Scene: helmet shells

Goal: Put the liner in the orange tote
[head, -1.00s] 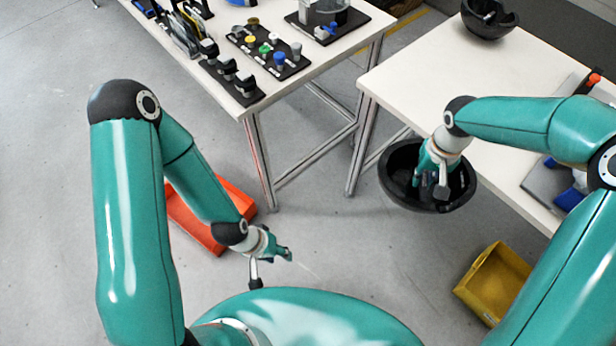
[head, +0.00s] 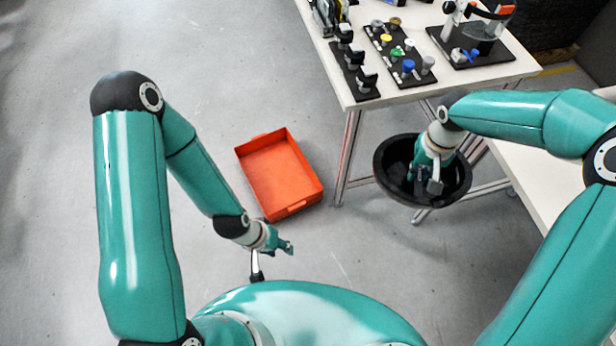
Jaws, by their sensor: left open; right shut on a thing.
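The liner, a black bowl-like shell (head: 457,190), hangs in the air right of centre, with its open side up. My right gripper (head: 427,186) reaches into it from above and is shut on it; the exact grip is partly hidden inside the bowl. The orange tote (head: 281,172) stands empty on the floor near the middle, left of the liner and apart from it. My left gripper (head: 272,262) is open and empty, just below the tote in the picture.
A white table (head: 400,92) with black fixture boards (head: 398,52) stands at the top, its leg close to the tote's right side. Another white table (head: 535,180) is at the right, beneath my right arm. The floor at the left is clear.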

